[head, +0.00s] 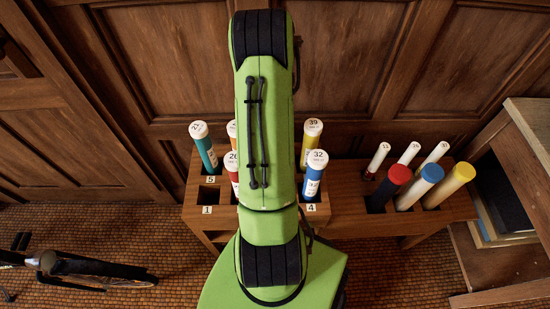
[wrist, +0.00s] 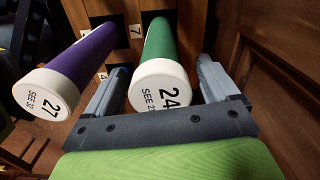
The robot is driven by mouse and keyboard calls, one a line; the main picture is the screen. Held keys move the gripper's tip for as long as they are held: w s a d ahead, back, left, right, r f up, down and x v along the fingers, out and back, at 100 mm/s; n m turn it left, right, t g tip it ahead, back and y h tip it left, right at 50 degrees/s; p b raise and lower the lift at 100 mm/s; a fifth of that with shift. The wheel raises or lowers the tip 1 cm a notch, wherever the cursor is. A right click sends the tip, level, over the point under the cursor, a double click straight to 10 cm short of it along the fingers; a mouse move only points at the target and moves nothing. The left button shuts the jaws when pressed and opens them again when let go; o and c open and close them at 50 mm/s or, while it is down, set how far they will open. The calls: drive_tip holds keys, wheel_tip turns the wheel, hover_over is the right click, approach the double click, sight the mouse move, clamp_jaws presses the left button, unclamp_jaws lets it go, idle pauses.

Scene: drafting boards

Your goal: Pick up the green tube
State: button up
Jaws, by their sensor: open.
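The green tube (wrist: 160,45) stands in a rack slot near a label 7 in the wrist view. Its white cap (wrist: 157,82) reads 24 and points toward the camera. My gripper (wrist: 162,66) is open, with one finger on each side of the tube's upper part in the picture. I cannot tell whether either finger touches it. In the head view my arm covers the middle of the rack. Neither the green tube nor my gripper shows there.
A purple tube (wrist: 85,55), marked 27, stands close left of my gripper. In the head view the wooden rack (head: 205,228) holds a teal tube (head: 206,152), a blue tube (head: 312,183) and others. Slot 1 (head: 209,194) is empty.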

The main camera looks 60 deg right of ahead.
drive_tip(key=shift+f, duration=0.35)
drive_tip(key=shift+r, duration=0.1)
drive_tip(key=shift+c, duration=0.6)
drive_tip(key=c, duration=1.5)
drive_tip(key=shift+r, duration=0.1)
